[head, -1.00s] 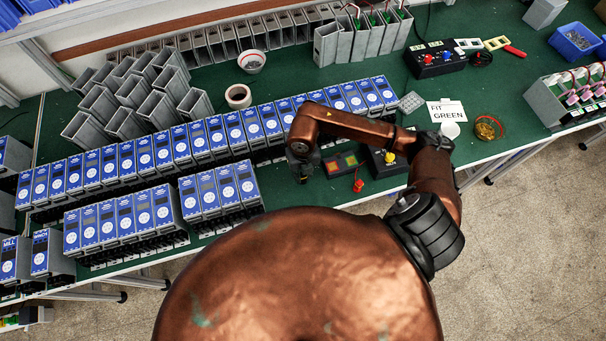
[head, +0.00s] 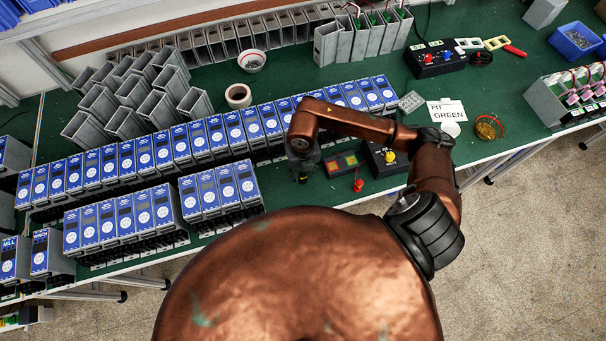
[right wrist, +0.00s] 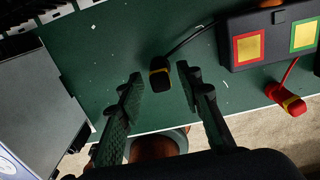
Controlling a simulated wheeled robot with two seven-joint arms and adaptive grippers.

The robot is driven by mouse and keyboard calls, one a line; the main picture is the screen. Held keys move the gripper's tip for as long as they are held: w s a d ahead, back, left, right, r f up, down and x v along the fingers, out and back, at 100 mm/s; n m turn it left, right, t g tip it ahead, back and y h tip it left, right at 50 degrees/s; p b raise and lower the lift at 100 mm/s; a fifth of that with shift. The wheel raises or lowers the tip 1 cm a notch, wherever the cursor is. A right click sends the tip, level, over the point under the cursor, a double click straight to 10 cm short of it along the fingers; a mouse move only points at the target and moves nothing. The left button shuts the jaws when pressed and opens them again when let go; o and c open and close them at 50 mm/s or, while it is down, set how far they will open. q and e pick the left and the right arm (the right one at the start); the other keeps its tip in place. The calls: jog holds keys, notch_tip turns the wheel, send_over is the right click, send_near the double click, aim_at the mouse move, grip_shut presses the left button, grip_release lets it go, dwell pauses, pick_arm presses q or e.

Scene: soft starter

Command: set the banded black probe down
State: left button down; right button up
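The black probe with a yellow band (right wrist: 159,75) is at the green bench top near its front edge, with its black cable running up and right. My right gripper (right wrist: 160,84) is open, one finger on each side of the probe, with a visible gap to both. In the head view my right gripper (head: 303,160) hangs over the bench, and the probe (head: 303,179) shows as a small dark and yellow spot under it. A red probe with a yellow band (right wrist: 293,103) lies to the right, beside the tester box with coloured squares (right wrist: 270,40). My left gripper is not in view.
Rows of blue-faced units (head: 215,135) stand left of the gripper; a grey unit (right wrist: 45,100) is close on the left in the wrist view. A black box with a yellow knob (head: 385,160) and a FIT GREEN card (head: 447,111) are to the right.

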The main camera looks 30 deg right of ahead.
aim_at(303, 174)
notch_tip(303, 174, up, 10)
jog(key=shift+r+b, duration=0.25)
jog(key=shift+b, duration=0.05)
jog(key=shift+s, duration=0.1)
